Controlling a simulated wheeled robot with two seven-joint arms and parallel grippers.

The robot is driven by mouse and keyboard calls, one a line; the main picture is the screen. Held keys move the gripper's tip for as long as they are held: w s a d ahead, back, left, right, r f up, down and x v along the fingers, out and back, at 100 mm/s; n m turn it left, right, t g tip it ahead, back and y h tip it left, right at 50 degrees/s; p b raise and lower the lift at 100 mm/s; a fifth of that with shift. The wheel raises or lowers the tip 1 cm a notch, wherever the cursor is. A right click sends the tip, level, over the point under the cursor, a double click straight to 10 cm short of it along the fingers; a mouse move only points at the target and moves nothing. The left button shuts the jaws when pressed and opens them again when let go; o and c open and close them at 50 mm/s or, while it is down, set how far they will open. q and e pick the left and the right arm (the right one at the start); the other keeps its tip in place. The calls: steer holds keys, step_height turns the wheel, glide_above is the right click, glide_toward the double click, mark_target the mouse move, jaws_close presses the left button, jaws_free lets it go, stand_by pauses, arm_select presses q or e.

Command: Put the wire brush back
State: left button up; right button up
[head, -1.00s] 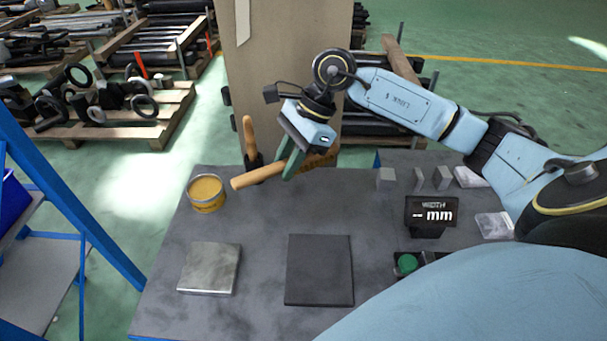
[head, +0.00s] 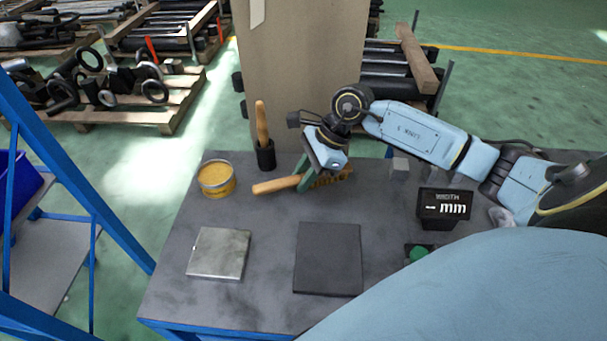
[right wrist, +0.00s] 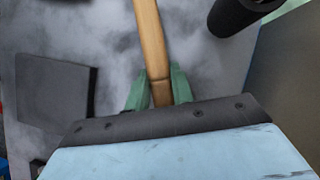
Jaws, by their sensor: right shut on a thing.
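The wire brush (head: 277,185) has a long wooden handle and a brown bristle end. It lies nearly level across my right gripper (head: 304,180), which is shut on it low over the back of the table. The handle points left and the bristle end points right. In the right wrist view the brush handle (right wrist: 151,40) runs up from between the green fingers (right wrist: 157,92). A dark cup (head: 265,157) stands behind the handle with another wooden handle (head: 261,122) upright in it. The cup also shows at the top of the right wrist view (right wrist: 236,14). My left gripper is not in view.
A yellow tin (head: 216,180) stands left of the brush. A metal plate (head: 219,253) and a dark square mat (head: 328,260) lie in front. A width display (head: 443,207) and small grey blocks (head: 399,168) are to the right. A tall brown panel (head: 298,60) rises behind the table.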

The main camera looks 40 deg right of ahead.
steer(key=shift+f, duration=0.1)
steer(key=o, duration=1)
steer(key=shift+c, duration=0.2)
steer(key=shift+r, duration=0.25)
steer(key=v, duration=1.1)
steer(key=shift+d+r, duration=0.2)
steer(key=shift+r, duration=0.15)
steer(key=shift+s, duration=0.1)
